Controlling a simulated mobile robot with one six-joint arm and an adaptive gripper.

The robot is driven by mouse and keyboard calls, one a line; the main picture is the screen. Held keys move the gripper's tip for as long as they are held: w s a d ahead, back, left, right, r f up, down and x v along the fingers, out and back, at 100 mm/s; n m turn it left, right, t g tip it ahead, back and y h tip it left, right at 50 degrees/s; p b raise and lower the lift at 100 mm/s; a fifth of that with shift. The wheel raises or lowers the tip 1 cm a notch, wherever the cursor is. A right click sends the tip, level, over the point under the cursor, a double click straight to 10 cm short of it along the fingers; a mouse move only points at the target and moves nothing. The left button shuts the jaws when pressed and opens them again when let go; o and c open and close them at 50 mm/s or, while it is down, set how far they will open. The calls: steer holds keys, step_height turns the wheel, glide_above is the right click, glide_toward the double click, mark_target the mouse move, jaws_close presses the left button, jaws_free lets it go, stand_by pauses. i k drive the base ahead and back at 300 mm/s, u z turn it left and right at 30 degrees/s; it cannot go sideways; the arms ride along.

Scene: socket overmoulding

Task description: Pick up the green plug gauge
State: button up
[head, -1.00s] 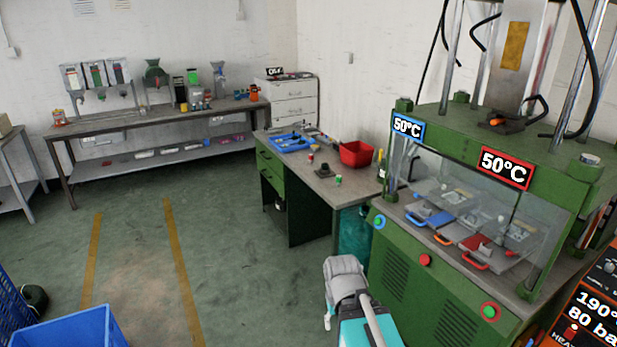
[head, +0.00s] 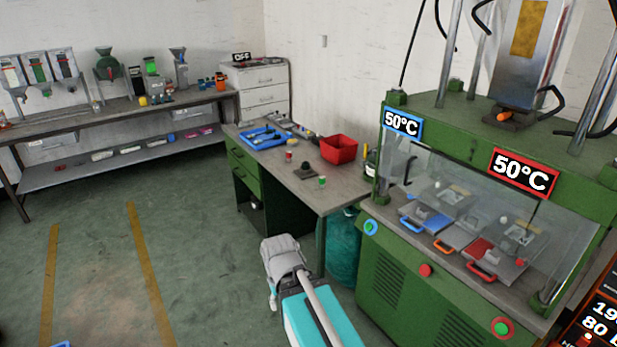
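A small green piece (head: 322,181), which looks like the green plug gauge, stands on the grey top of the green workbench (head: 345,192), close to its front right edge. It is too small to make out its details. A similar small red piece (head: 288,156) stands farther back on the same bench. Part of my arm shows at the bottom middle, in front of the bench and apart from it. I cannot make out my gripper's fingers in this view.
A dark block (head: 306,172) with a round top sits between the two pieces. A red bin (head: 339,149) and a blue tray (head: 262,138) stand behind. The green press (head: 425,270) is close on the right. Open floor (head: 200,260) lies to the left.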

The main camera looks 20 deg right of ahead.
mark_target(321, 180)
steer(key=z, duration=0.25)
steer(key=i, duration=1.45)
steer(key=z, duration=0.6)
